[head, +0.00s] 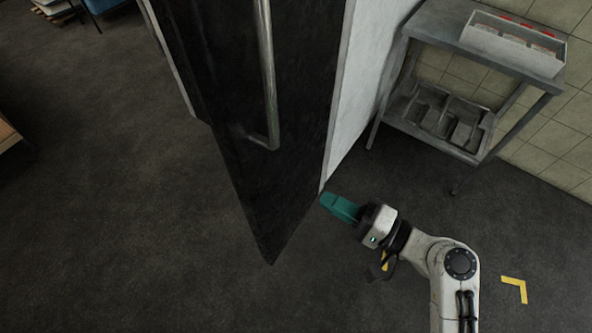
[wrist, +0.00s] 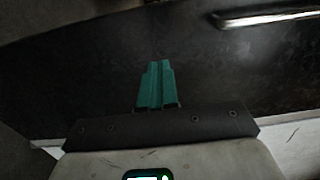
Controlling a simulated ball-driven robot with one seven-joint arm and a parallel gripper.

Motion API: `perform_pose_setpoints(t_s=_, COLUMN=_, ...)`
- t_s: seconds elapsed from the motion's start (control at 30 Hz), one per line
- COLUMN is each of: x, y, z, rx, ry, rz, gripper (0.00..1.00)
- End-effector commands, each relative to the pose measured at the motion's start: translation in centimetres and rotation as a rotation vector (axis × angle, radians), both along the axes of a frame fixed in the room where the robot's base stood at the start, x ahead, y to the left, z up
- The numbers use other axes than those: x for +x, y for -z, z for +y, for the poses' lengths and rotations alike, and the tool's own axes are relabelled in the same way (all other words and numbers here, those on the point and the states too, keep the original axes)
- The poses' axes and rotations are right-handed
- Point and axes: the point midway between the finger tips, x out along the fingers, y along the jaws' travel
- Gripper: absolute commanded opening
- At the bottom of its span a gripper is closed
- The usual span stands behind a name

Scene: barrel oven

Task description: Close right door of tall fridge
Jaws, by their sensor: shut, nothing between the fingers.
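The tall fridge's dark door (head: 225,90) with a long vertical metal handle (head: 267,85) fills the upper middle of the head view. A pale side panel (head: 352,85) runs along its right. I cannot tell for sure how far the door stands open. My gripper (head: 327,201) has teal fingers, shut and empty, beside the lower right edge of the door and panel. In the wrist view the fingers (wrist: 160,66) are together in front of the dark door surface (wrist: 75,75), with the handle (wrist: 270,17) at upper right. Whether they touch the door is unclear.
A metal shelf table (head: 430,25) with a white tray (head: 510,48) on top stands against the tiled wall at right. A yellow floor mark (head: 515,288) lies at lower right. The dark floor (head: 110,220) at left is clear.

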Motion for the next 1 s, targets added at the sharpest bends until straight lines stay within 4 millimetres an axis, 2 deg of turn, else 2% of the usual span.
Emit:
perform_pose_setpoints(t_s=0.17, x=1.0, y=-0.1, z=1.6, rx=0.003, ry=-0.004, rz=-0.001, gripper=0.0)
perform_pose_setpoints(t_s=0.7, x=6.6, y=-0.1, z=9.7, rx=-0.001, ry=-0.003, rz=-0.001, gripper=0.0)
perform_pose_setpoints(t_s=1.0, x=7.8, y=0.1, z=11.4, rx=-0.001, ry=-0.001, rz=0.001, gripper=0.0)
